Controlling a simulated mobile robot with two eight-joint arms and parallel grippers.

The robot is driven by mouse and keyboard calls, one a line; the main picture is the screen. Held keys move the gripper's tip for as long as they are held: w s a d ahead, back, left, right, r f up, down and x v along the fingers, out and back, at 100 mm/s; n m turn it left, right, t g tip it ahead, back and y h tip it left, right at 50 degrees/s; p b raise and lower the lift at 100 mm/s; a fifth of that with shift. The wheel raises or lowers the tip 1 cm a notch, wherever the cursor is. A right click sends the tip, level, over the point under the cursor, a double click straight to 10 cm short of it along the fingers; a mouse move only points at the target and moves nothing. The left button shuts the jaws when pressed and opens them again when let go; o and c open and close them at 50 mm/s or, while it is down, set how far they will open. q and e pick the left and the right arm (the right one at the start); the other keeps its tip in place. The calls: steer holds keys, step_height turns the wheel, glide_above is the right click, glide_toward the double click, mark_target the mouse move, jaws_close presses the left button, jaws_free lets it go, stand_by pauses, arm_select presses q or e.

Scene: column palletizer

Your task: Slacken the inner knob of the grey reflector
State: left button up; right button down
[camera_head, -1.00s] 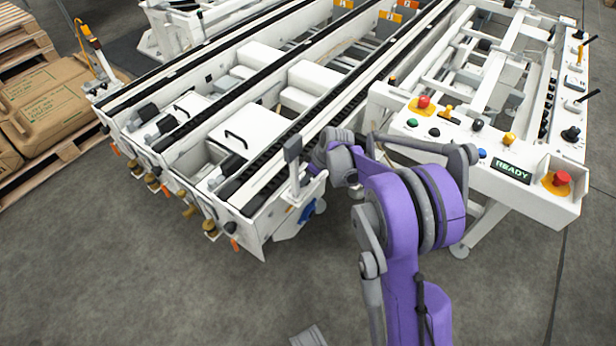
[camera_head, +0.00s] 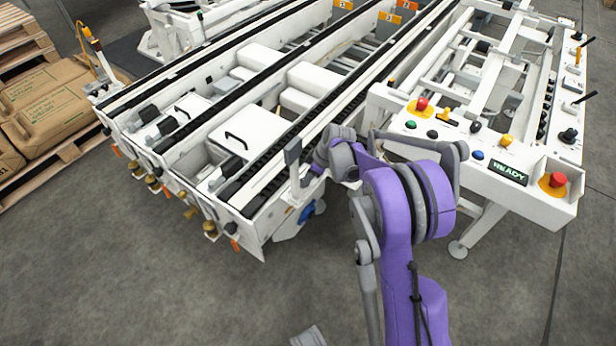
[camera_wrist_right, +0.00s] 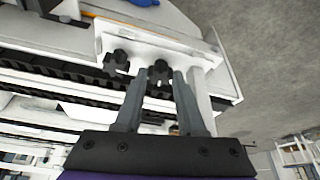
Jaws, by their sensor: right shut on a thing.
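The grey reflector (camera_head: 292,152) is a small flat plate on a white upright at the near right end of the conveyor. In the right wrist view, two black lobed knobs sit side by side on a white bracket (camera_wrist_right: 180,45). My right gripper (camera_wrist_right: 159,76) has its two grey fingers on either side of the right-hand knob (camera_wrist_right: 160,70) and is shut on it. The other knob (camera_wrist_right: 116,60) stands free just left of the fingers. In the head view my purple arm hides the right fingertips and the knobs.
The conveyor frame (camera_head: 250,222) with black chain strips lies at left and centre. A white control panel (camera_head: 460,150) with coloured buttons and a READY display stands right of my arm. Stacked brown sacks (camera_head: 45,105) lie on a pallet at far left. The foreground floor is clear.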

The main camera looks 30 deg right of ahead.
steer(key=n, duration=0.1)
steer(key=n+g+y+p, duration=0.1)
steer(key=n, duration=0.1)
steer(key=shift+w+d+r+n, duration=0.1)
steer(key=shift+d+n, duration=0.05)
steer(key=shift+n, duration=0.15)
steer(key=n+g+p, duration=0.1)
steer(key=n, duration=0.2)
steer(key=shift+w+n+y, duration=0.15)
steer(key=shift+n+y, duration=0.15)
steer(key=n+g, duration=0.1)
steer(key=n, duration=0.2)
steer(key=shift+w+n+g+p, duration=0.15)
steer(key=shift+n+g+p, duration=0.15)
steer(key=shift+g+p, duration=0.1)
steer(key=shift+w+n+g, duration=0.15)
steer(key=shift+n+g, duration=0.55)
steer(key=shift+n, duration=1.1)
steer(key=c, duration=0.8)
jaws_free()
steer(key=shift+o, duration=0.2)
steer(key=p+v, duration=0.2)
steer(key=v, duration=0.8)
steer(key=shift+r, duration=0.35)
